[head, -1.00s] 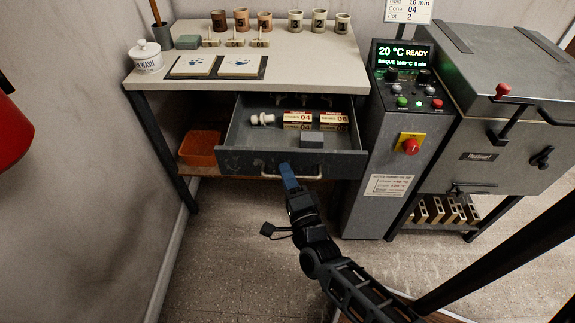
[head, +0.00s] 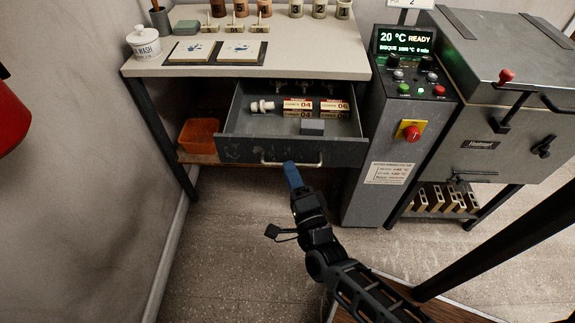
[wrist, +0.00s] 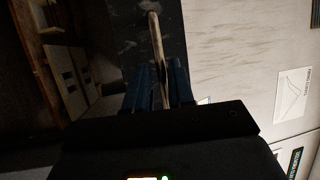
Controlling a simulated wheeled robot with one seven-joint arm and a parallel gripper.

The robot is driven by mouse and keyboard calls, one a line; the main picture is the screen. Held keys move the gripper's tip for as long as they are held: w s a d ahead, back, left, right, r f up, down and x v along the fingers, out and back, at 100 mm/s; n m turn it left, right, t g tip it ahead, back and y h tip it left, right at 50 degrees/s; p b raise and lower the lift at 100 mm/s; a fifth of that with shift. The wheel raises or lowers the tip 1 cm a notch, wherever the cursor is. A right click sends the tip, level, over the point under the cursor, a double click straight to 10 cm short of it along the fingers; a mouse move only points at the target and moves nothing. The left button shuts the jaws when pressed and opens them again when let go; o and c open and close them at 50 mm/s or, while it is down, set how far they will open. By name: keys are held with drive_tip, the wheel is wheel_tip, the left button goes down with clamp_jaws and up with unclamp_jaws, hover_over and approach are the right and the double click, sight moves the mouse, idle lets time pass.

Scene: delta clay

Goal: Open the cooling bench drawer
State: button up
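The cooling bench drawer (head: 240,150) is pulled well out under the bench top (head: 290,64), showing its contents. Its pale bar handle (head: 312,164) runs across the lower front; in the wrist view the handle (wrist: 155,40) stands upright in the picture against the dark drawer front (wrist: 182,20). My gripper (head: 291,168) is at the middle of the handle in the head view. In the wrist view its blue fingers (wrist: 160,85) stand apart, one on each side of the bar, with visible gaps. Whether a finger touches the bar is unclear.
Labelled rolls (head: 300,106) and a grey block (head: 312,127) lie in the drawer. An orange bin (head: 199,135) sits on the lower shelf to the left. A control cabinet (head: 385,150) and a kiln (head: 500,110) stand to the right. The floor in front is clear.

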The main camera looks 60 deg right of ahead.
drive_tip(key=v, duration=0.4)
drive_tip(key=shift+s+a, duration=0.25)
idle(0.3)
drive_tip(key=s+a+r+n+y+p, duration=0.1)
drive_tip(key=s+a+r+n+y, duration=0.6)
drive_tip(key=n, duration=0.6)
drive_tip(key=s+a+r+n+y+p, duration=0.1)
drive_tip(key=s+a+r+n+y, duration=0.6)
drive_tip(key=r+n, duration=0.5)
drive_tip(key=shift+s+a+n+t, duration=0.3)
drive_tip(key=shift+a+n, duration=0.2)
drive_tip(key=shift+a, duration=0.1)
